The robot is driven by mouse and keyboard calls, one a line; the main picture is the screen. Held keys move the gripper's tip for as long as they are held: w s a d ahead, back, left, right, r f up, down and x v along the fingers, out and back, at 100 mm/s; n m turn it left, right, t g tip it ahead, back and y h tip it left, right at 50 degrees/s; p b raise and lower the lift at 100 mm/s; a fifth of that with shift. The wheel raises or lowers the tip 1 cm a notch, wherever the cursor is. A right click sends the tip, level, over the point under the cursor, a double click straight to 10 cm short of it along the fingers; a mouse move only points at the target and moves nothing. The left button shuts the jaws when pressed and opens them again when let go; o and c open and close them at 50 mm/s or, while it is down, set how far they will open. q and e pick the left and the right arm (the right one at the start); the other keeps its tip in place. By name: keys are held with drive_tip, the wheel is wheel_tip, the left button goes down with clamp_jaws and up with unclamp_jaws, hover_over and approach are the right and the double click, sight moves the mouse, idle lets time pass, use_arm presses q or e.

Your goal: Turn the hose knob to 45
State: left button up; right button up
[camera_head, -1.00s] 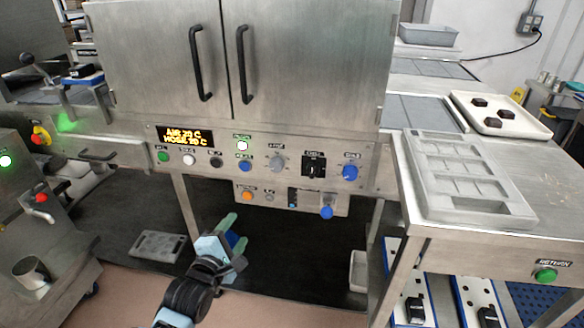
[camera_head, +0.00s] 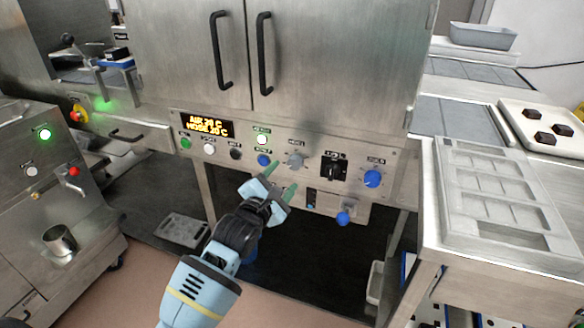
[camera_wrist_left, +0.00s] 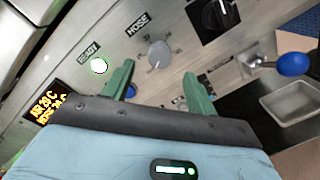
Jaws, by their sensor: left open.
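The hose knob is a grey round dial (camera_head: 296,160) on the steel control panel (camera_head: 386,185), under the cabinet doors. In the left wrist view the dial (camera_wrist_left: 159,54) shows beside a label that reads like HOSE, ahead of the gap between my fingers. Its exact setting is too small to read. My left gripper (camera_head: 280,179) is open and empty, its green fingers just below and in front of the knob, apart from it. Both fingers (camera_wrist_left: 159,72) also show in the left wrist view. My right gripper is not in view.
A display (camera_head: 207,124) shows orange text with air and hose readings. Near the knob are a blue button (camera_head: 264,160), a lit ready lamp (camera_head: 262,140), a black switch (camera_head: 333,168), a blue knob (camera_head: 373,178) and a blue-balled lever (camera_head: 344,217). A bench with a mould tray (camera_head: 455,235) stands right.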

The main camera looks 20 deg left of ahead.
sight(294, 165)
use_arm(q)
drive_tip(key=shift+w+d+b, duration=0.15)
drive_tip(key=shift+w, duration=1.3)
drive_tip(key=shift+w+d+b, duration=0.15)
drive_tip(key=shift+w, duration=1.3)
drive_tip(key=c, duration=1)
